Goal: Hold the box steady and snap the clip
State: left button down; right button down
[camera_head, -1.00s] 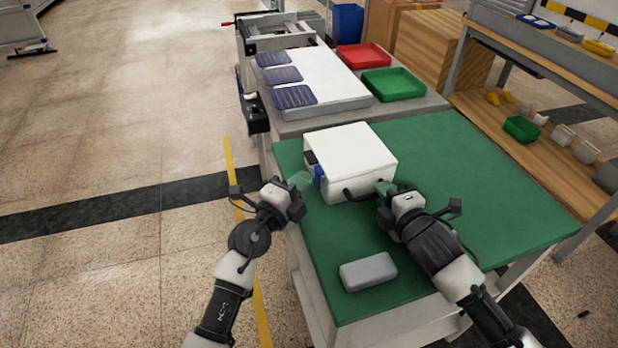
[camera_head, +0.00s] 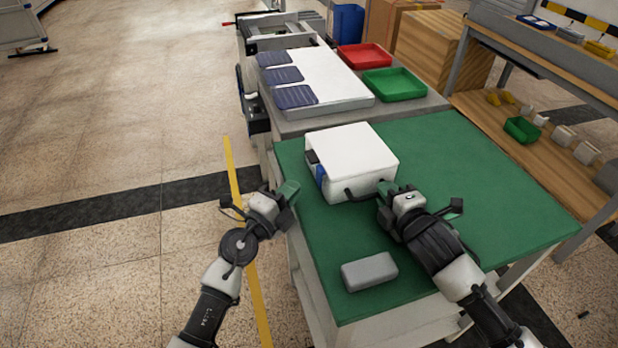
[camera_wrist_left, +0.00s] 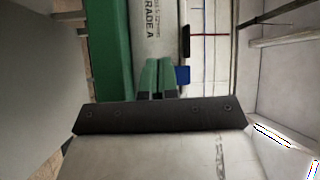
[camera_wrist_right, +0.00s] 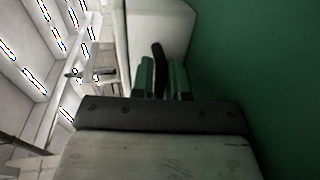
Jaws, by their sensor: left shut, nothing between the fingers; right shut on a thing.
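The white box (camera_head: 352,150) sits on the green mat, with a black handle (camera_head: 352,194) on its front and a blue clip (camera_head: 320,175) on its left side. A black part (camera_head: 312,156) sits near the clip; in the left wrist view the clip (camera_wrist_left: 182,75) shows beside my fingers. My left gripper (camera_head: 288,190) is shut and empty, apart from the box, to the left of the clip. My right gripper (camera_head: 386,189) is shut on the handle near its right end; the right wrist view shows the black handle (camera_wrist_right: 159,60) between its green fingers.
A grey block (camera_head: 369,272) lies on the green mat (camera_head: 470,190) in front of the box. Behind stand a white panel with dark pads (camera_head: 325,80), a red tray (camera_head: 364,56) and a green tray (camera_head: 394,84). The mat is clear to the right.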

jog(key=shift+d+f, duration=0.1)
jog(key=shift+f, duration=0.15)
pick_arm(q)
jog(key=a+f, duration=0.1)
jog(key=s+a+f, duration=0.1)
jog(key=a+f, duration=0.1)
jog(key=shift+s+a, duration=0.25)
jog(key=shift+a, duration=0.1)
jog(key=shift+w+d+f, duration=0.1)
pick_arm(e)
jog(key=c, duration=1)
grip_release()
jog(key=shift+c, duration=0.2)
jog(key=shift+r, duration=0.1)
